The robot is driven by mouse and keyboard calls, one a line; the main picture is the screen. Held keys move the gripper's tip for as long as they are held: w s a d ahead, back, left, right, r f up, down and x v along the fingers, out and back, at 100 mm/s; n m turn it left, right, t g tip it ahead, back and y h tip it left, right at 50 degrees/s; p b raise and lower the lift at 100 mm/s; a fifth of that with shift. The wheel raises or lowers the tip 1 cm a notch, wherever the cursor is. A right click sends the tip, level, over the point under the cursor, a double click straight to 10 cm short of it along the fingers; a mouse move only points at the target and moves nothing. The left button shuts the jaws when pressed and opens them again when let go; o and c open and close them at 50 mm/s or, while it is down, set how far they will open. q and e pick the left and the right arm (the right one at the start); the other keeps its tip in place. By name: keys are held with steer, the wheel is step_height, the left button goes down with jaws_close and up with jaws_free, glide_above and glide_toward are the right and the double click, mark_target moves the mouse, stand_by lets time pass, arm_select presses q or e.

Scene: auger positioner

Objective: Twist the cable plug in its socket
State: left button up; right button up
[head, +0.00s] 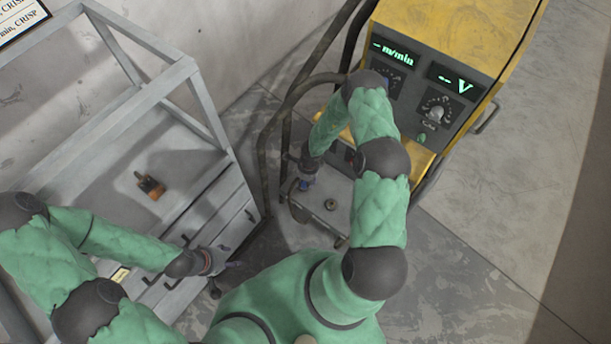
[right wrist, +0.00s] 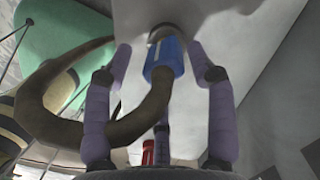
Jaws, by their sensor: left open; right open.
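In the right wrist view the blue cable plug (right wrist: 164,60) sits with its end against a metal socket collar (right wrist: 160,33) on a pale grey surface. A thick brown cable (right wrist: 135,122) curves away from the plug. My right gripper (right wrist: 160,66) is open, with purple fingers on both sides of the plug; I cannot tell whether they touch it. My left gripper (head: 228,266) is open and empty beside the grey drawer cabinet.
The yellow welding machine (head: 462,28) with green displays stands at the back right. Dark cables hang beside it. A grey frame bench with drawers (head: 195,212) stands at left, holding an orange-brown object (head: 149,186). A red part (right wrist: 148,152) shows below the plug. The right floor is clear.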

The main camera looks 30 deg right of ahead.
step_height(320, 180, up, 12)
steer(key=d, duration=0.1)
steer(key=shift+s+f, duration=0.25)
steer(key=shift+s, duration=0.1)
steer(key=s+a+n+y, duration=0.2)
steer(key=s+a+n, duration=1.3)
steer(key=a+n, duration=0.4)
steer(key=shift+s+n+y, duration=0.35)
steer(key=shift+n+y, duration=0.05)
steer(key=shift+n, duration=0.8)
steer(key=shift+r, duration=0.15)
